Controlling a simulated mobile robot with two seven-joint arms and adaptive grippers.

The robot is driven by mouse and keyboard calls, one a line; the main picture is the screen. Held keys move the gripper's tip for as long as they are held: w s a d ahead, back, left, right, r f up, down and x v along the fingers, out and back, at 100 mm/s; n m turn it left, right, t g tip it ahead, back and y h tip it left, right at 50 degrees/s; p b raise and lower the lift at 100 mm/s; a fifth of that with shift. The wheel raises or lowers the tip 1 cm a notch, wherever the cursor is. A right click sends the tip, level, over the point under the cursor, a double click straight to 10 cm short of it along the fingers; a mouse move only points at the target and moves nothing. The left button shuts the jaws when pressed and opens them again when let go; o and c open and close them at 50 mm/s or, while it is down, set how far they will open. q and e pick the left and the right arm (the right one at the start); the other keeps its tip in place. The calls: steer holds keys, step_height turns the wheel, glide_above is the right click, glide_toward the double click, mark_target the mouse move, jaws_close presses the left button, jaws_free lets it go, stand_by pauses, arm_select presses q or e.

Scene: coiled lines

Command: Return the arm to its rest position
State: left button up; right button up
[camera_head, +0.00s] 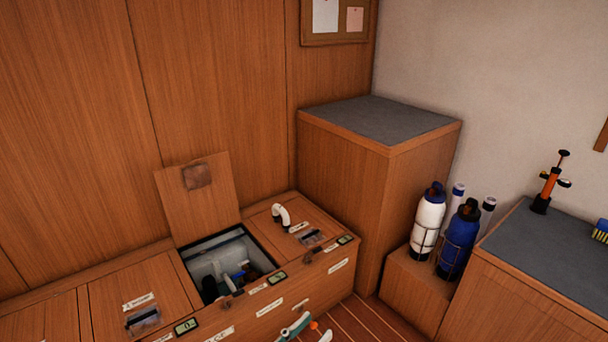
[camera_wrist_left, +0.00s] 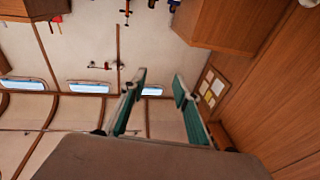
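My left gripper (camera_head: 310,328) shows only in part at the bottom edge of the head view, in front of the wooden bench. In the left wrist view its two teal-padded fingers (camera_wrist_left: 160,82) stand apart with nothing between them. The rest of the left arm is out of the head view. My right gripper is in neither view.
The bench (camera_head: 270,306) has an open hatch lid (camera_head: 208,215) above a compartment holding several items. A white curved fitting (camera_head: 281,215) stands on the bench. A white bottle (camera_head: 428,223) and a blue bottle (camera_head: 460,240) stand in wire holders at the right.

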arm_select(q)
steer(key=s+a+f+n+g+y+b, duration=0.1)
steer(key=s+a+f+n+g+y, duration=0.1)
steer(key=s+a+f+y, duration=0.5)
steer(key=s+a+f+n+g+y+b, duration=0.1)
steer(key=s+a+f+n+y+b, duration=0.15)
steer(key=s+a+f, duration=0.8)
steer(key=a+r+y+p, duration=0.1)
steer(key=a+r+p, duration=0.3)
steer(key=p, duration=0.9)
steer(key=shift+r+g, duration=0.3)
steer(key=shift+r, duration=0.25)
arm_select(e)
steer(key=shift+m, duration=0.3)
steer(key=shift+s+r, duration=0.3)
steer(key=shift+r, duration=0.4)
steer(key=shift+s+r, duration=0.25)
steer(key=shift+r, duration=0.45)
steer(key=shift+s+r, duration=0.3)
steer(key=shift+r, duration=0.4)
arm_select(q)
steer(key=shift+w, duration=0.1)
